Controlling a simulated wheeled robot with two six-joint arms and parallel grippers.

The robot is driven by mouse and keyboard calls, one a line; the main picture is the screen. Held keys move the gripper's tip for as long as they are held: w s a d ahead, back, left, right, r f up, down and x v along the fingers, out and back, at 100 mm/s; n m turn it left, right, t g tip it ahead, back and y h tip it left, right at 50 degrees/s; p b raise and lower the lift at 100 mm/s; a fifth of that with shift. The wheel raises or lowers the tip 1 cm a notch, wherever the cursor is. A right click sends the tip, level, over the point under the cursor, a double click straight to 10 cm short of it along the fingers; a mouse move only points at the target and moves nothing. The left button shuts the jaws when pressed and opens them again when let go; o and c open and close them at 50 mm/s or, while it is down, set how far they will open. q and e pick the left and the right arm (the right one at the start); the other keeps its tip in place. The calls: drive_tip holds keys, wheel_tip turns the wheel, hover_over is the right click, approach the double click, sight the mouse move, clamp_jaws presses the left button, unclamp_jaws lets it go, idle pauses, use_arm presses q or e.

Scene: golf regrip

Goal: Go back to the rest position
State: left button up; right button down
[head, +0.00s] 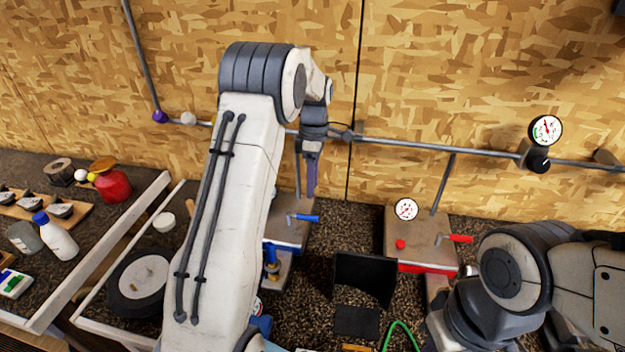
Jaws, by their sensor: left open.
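My left arm reaches up through the middle of the head view and bends over at its top. My left gripper (306,188) hangs down from it, seen nearly edge-on, with its jaws apart. I see nothing held in it. It hangs in front of the wall, above and behind a tan block with a blue handle (303,218). My right arm is folded at the lower right, and its gripper is out of the picture.
A tan and red box (410,268) with a gauge (405,209) stands right of centre. A pipe with another gauge (545,130) crosses the wall. At left are a white bottle (59,240), a red container (115,186) and a wheel (128,305).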

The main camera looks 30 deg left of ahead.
use_arm(q)
drive_tip(key=shift+w+a+r, duration=0.1)
drive_tip(key=shift+w+r, duration=0.1)
drive_tip(key=shift+r, duration=0.9)
